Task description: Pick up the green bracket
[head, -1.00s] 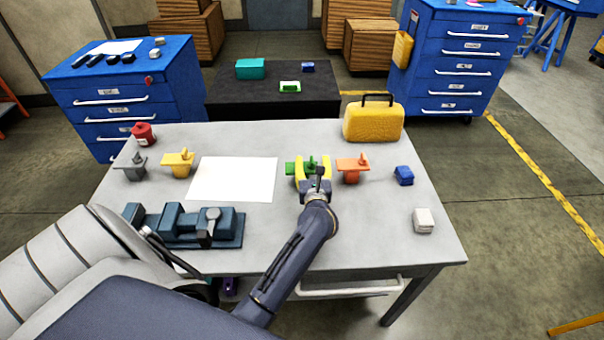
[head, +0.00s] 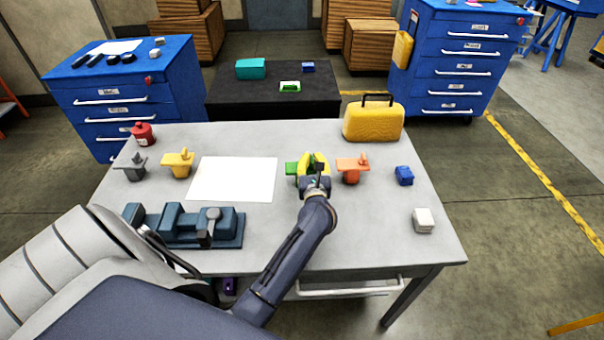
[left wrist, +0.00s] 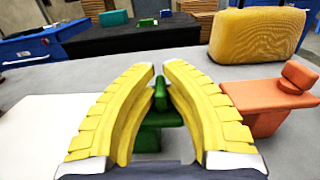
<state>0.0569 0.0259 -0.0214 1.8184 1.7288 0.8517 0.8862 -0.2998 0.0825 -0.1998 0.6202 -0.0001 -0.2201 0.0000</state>
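The green bracket (head: 291,168) stands on the grey table, right of the white sheet; my gripper hides part of it in the head view. My left gripper (head: 314,158) has its yellow fingers drawn together around the bracket's upright part. In the left wrist view the green bracket (left wrist: 160,97) shows between the two fingertips (left wrist: 160,68), which close on it from both sides. The bracket appears to be still at table level. My right gripper is not in view.
An orange bracket (head: 352,168) stands close on the right. Yellow (head: 178,163) and grey (head: 131,166) brackets stand at the left, past the white sheet (head: 233,179). A blue-grey jig (head: 180,224) is at the front left, a yellow case (head: 373,123) at the back right.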

